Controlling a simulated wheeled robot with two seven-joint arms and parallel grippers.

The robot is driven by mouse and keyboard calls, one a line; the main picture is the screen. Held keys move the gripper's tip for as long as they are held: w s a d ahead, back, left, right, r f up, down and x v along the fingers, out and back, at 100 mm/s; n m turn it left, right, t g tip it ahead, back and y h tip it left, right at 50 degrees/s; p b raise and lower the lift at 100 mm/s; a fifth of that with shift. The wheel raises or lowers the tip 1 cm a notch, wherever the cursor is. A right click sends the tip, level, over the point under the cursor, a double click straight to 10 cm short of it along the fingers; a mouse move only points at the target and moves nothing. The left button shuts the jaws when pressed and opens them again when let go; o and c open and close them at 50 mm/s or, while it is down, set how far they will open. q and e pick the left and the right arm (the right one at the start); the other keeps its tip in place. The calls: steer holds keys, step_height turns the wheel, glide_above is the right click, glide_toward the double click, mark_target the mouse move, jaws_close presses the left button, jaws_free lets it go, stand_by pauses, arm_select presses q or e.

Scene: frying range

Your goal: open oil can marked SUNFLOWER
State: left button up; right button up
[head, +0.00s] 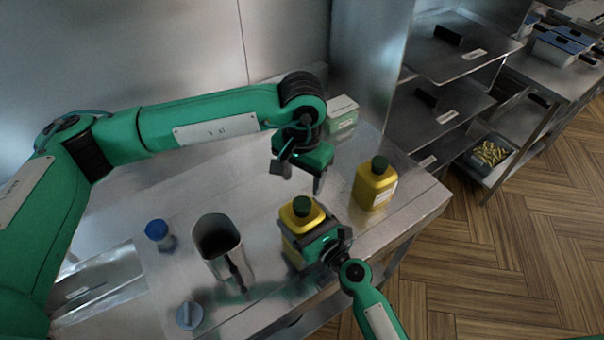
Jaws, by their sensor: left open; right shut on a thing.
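A yellow oil can (290,222) with a dark green cap (302,206) stands upright on the steel table. My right gripper (312,246) is shut on this can from its right front side. My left gripper (302,178) is open and empty, above and behind the cap, with its fingers pointing down. A second yellow can (370,188) with a dark green cap stands upright to the right, apart from both grippers; a pale label shows on its side. I cannot read the marking on either can.
A steel jug (217,238), a blue-capped container (158,234) and a small grey lidded item (189,315) stand on the left of the table (265,190). A white and green box (342,115) is at the back. Steel shelves (455,55) rise behind right.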

mark_target(302, 203)
arm_select(q)
step_height(302, 203, down, 8)
steer(key=shift+r, duration=0.2)
arm_select(e)
steer(key=shift+f, duration=0.1)
